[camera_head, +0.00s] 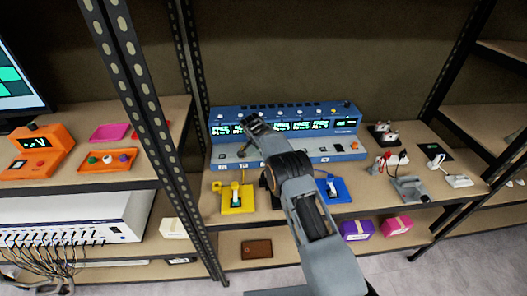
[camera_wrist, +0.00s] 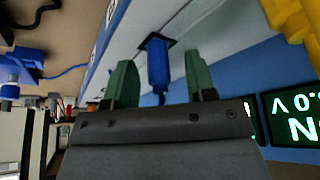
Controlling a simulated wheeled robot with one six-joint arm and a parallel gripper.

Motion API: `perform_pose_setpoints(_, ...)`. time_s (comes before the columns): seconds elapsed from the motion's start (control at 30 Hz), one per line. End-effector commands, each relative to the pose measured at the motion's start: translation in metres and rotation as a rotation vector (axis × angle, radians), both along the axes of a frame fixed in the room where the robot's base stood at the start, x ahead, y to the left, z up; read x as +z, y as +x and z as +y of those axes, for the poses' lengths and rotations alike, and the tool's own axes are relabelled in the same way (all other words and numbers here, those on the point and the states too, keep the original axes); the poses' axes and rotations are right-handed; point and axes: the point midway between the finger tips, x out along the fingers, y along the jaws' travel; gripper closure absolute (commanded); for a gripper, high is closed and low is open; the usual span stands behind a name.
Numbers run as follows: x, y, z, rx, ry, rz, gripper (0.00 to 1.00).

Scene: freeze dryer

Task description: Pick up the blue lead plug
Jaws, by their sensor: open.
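The blue lead plug (camera_wrist: 158,64) shows in the wrist view, seated in a dark socket on a pale panel strip. My gripper (camera_wrist: 160,70) is open, with one green finger on each side of the plug. Gaps show between the plug and both fingers, so it is not clamped. In the head view my gripper (camera_head: 250,121) is over the front of the blue instrument (camera_head: 288,113) with lit green displays. My arm hides the plug there.
A yellow device (camera_head: 237,200) and a blue device (camera_head: 335,190) stand at the shelf's front, on either side of my arm. Black and red leads (camera_head: 393,160) lie to the right. A perforated shelf post (camera_head: 150,110) rises left of my arm.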

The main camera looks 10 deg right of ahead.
Motion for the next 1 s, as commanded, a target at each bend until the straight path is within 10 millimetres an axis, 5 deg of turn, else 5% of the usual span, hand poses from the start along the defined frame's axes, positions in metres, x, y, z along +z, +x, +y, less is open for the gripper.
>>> perform_pose_setpoints(0.1,0.0002,-0.0001,0.0001,0.0,0.0,0.0,0.51)
perform_pose_setpoints(0.6,0.0004,-0.0001,0.0003,0.0,0.0,0.0,0.98)
perform_pose_setpoints(1.0,0.0047,0.0002,0.0004,0.0,0.0,-0.001,1.0)
